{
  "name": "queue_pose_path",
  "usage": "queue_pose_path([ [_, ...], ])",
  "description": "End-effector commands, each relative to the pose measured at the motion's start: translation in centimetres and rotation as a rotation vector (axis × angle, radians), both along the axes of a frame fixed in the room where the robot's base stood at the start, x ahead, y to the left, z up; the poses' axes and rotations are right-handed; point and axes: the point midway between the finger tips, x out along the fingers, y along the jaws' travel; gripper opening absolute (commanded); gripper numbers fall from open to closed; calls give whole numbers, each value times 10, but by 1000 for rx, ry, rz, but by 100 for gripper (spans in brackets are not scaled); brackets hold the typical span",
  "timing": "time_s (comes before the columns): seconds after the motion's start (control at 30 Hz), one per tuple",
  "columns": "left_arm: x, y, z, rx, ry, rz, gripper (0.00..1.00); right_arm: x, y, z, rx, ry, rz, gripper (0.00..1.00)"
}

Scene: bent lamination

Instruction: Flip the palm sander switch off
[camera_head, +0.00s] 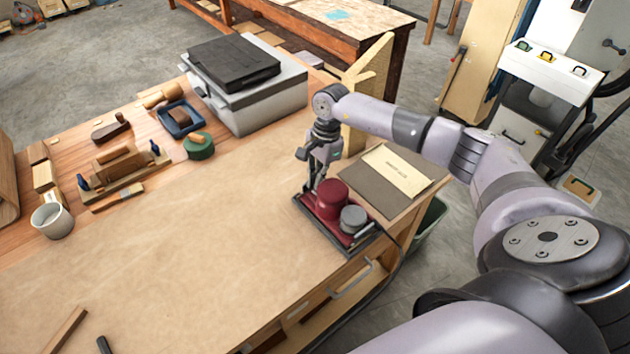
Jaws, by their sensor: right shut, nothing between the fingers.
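The palm sander (329,199) has a dark red rounded body. It sits with a grey round part (353,219) on a dark-edged red tray or base (340,239) at the right front edge of the workbench. My right gripper (309,188) points down just left of and behind the sander's body. Its fingers are shut with nothing visible between them. I cannot tell whether the fingertips touch the sander. The switch is too small or hidden to make out. My left gripper is out of view.
A grey folder with a cream paper (397,170) lies right of the sander. A dark cable (404,262) hangs over the bench edge. Wooden tools, a white mug (52,220) and a grey box machine (245,85) stand at the left and back. The bench (190,255) is clear in the middle.

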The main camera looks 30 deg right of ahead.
Motion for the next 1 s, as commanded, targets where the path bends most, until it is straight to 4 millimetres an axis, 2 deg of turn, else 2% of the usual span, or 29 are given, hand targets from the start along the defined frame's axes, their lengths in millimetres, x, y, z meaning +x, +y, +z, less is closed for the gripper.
queue_pose_path([
  [0.27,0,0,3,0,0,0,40,0,0,6,0,-1,0,0],
  [0.37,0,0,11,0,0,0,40,0,1,19,0,-3,-2,0],
  [0.5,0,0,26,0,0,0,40,0,3,50,-1,-3,-7,0],
  [0.53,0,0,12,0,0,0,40,1,5,48,0,-6,-4,0],
  [0.6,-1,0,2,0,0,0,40,0,7,63,-1,-6,-4,0],
  [0.8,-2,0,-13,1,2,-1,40,0,15,106,-1,-5,-5,0],
  [1.0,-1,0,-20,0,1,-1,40,-1,20,131,0,-2,-6,0],
])
